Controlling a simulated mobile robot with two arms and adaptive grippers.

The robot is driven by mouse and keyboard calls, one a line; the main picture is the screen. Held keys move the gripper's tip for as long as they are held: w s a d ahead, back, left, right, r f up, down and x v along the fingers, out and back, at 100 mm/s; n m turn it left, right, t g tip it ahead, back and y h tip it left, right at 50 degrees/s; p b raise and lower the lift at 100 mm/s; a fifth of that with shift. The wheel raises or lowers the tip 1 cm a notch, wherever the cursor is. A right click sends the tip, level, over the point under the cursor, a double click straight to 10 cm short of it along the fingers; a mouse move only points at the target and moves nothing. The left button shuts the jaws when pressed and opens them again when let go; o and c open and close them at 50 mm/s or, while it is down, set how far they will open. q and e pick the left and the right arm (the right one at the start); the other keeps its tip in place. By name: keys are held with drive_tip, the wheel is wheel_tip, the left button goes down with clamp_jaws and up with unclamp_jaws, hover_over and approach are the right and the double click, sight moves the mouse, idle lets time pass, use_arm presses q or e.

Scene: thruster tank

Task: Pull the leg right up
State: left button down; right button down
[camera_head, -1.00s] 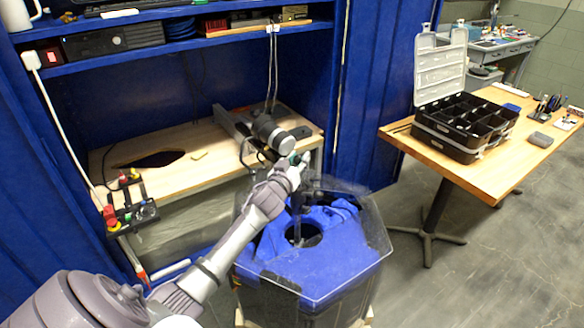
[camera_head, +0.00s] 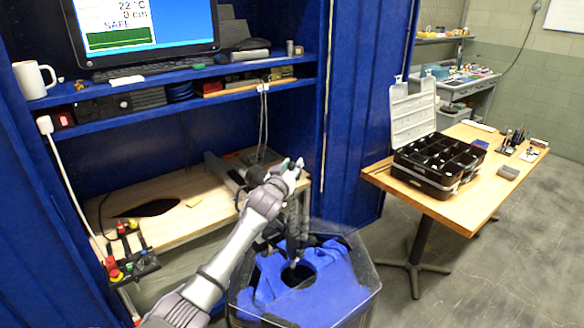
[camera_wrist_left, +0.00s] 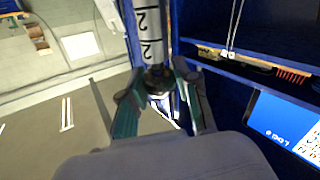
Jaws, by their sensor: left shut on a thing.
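My left gripper (camera_head: 296,165) is above the tank (camera_head: 345,305), at the end of the arm that comes in from the lower left. In the left wrist view its two green-padded fingers (camera_wrist_left: 155,92) are shut on the leg. The leg (camera_wrist_left: 150,45) shows there as a pale shaft with dark "2" marks and a black part at the fingers. In the head view a dark upright length (camera_head: 295,225) runs down from the gripper towards the round hole in the blue tank top. Its lower end is hard to make out. My right gripper is not in view.
A clear many-sided wall surrounds the blue top. Behind is a wooden bench (camera_head: 170,220) in a blue cabinet, with a monitor (camera_head: 140,30) on the shelf above. At right, a wooden table (camera_head: 450,207) carries an open black organizer (camera_head: 440,165). Floor between is clear.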

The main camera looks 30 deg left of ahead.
use_arm(q)
drive_tip(key=shift+r, duration=0.45)
drive_tip(key=c, duration=1.2)
unclamp_jaws()
drive_tip(key=o, duration=0.4)
drive_tip(key=shift+f, duration=0.25)
drive_tip(key=shift+s+d, duration=0.1)
drive_tip(key=shift+s, duration=0.1)
drive_tip(key=v, duration=1.1)
drive_tip(key=shift+s+r, duration=0.1)
drive_tip(key=shift+s, duration=0.3)
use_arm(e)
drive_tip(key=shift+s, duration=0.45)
use_arm(q)
drive_tip(key=shift+d, duration=0.1)
